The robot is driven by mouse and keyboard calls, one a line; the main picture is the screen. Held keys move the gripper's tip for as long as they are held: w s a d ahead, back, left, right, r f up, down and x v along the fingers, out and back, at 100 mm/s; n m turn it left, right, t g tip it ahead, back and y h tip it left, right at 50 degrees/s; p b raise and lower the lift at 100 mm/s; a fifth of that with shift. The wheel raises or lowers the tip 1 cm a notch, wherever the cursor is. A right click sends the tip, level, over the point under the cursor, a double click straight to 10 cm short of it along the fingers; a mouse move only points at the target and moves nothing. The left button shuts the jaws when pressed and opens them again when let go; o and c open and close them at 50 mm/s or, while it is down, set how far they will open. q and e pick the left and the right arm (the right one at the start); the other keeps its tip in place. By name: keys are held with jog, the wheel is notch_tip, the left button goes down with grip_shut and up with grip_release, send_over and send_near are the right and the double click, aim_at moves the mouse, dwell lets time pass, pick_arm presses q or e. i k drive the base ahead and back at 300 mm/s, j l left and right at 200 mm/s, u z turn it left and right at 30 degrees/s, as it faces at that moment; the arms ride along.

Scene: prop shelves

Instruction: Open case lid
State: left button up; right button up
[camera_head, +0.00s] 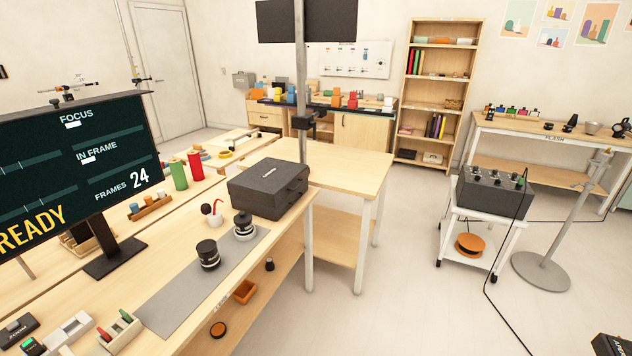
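A dark grey case (268,188) sits on the wooden bench at the middle of the view, near the bench's right edge. Its lid is shut, with a small pale mark on top. Its right side faces the open floor and shows what look like small fittings, too small to tell clearly. Neither of my grippers is in view.
Two black lens-like parts (208,254) (244,226) stand on a grey mat (168,300) in front of the case. A monitor (75,165) stands at left. A pole (301,90) rises behind the case. A white cart (470,225) stands at right; floor between is clear.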

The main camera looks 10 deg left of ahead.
aim_at(269, 182)
jog(key=i+z, duration=0.1)
jog(key=i, duration=1.1)
jog(key=z, duration=0.25)
